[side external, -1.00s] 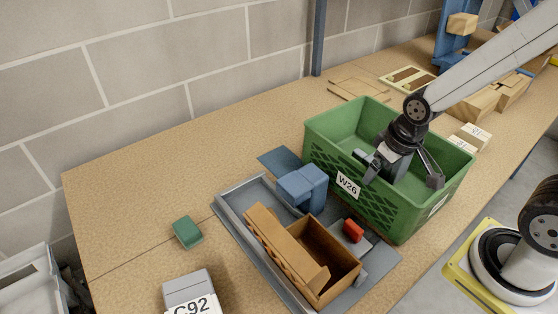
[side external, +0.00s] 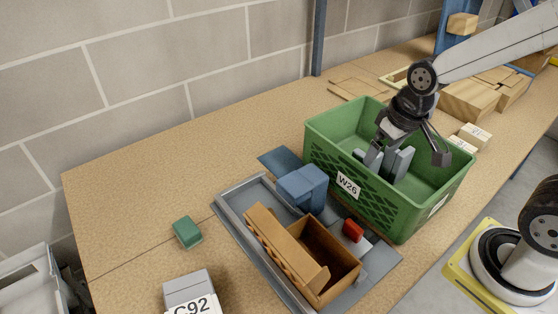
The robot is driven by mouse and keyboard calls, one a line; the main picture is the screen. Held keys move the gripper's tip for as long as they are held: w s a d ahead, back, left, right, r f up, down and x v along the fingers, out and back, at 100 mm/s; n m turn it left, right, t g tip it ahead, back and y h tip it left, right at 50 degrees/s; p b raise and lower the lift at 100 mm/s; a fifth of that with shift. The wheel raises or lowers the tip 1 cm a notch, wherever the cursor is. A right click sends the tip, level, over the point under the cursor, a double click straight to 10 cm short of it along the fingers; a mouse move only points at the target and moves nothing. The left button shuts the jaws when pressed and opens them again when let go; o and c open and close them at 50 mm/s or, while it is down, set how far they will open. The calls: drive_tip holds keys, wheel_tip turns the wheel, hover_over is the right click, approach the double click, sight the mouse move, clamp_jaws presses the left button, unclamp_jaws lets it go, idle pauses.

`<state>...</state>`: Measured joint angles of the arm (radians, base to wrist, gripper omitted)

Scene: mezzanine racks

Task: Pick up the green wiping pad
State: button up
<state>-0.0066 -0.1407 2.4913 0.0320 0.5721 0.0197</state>
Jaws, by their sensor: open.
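The green wiping pad (side external: 187,232) is a small dark green block. It lies flat on the tan worktop, left of the grey tray, with nothing touching it. My gripper (side external: 408,157) is open above and partly inside the green crate (side external: 347,211) labelled W26, far to the right of the pad. Grey pieces (side external: 402,164) stand in the crate below and between my fingers. I cannot tell whether the fingers touch them.
A grey bin (side external: 187,287) labelled C92 stands in front of the pad. The worktop behind the pad is clear, up to the block wall.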

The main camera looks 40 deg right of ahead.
drive_tip(key=shift+w+a+m+y, duration=0.3)
drive_tip(key=shift+w+a+m, duration=0.1)
drive_tip(key=shift+w+a, duration=0.15)
drive_tip(key=w+a+m+y, duration=0.1)
drive_tip(key=w+a+m, duration=0.1)
drive_tip(key=a, duration=0.1)
drive_tip(key=w+a+m+g+y, duration=0.1)
drive_tip(key=w+a+m+y, duration=0.1)
drive_tip(key=w+a, duration=0.1)
drive_tip(key=w+a+m+g+y, duration=0.1)
drive_tip(key=w+a+m, duration=0.2)
drive_tip(key=a, duration=0.2)
drive_tip(key=shift+w+a+f+y, duration=0.15)
drive_tip(key=shift+a+f+y, duration=0.05)
drive_tip(key=shift+a+y, duration=0.1)
drive_tip(key=w+a+m+g+y, duration=0.1)
drive_tip(key=w+a+m+y, duration=0.35)
drive_tip(key=a, duration=0.45)
drive_tip(key=w+a+m+g+y, duration=0.1)
drive_tip(key=w+a+m+y, duration=0.4)
drive_tip(key=a, duration=0.4)
drive_tip(key=h, duration=0.2)
approach(181, 230)
drive_tip(key=shift+n+y+x, duration=0.25)
drive_tip(key=shift+x, duration=0.8)
drive_tip(key=shift+s+f, duration=0.15)
drive_tip(key=shift+f, duration=0.15)
drive_tip(key=shift+x, duration=1.25)
drive_tip(key=shift+a, duration=0.1)
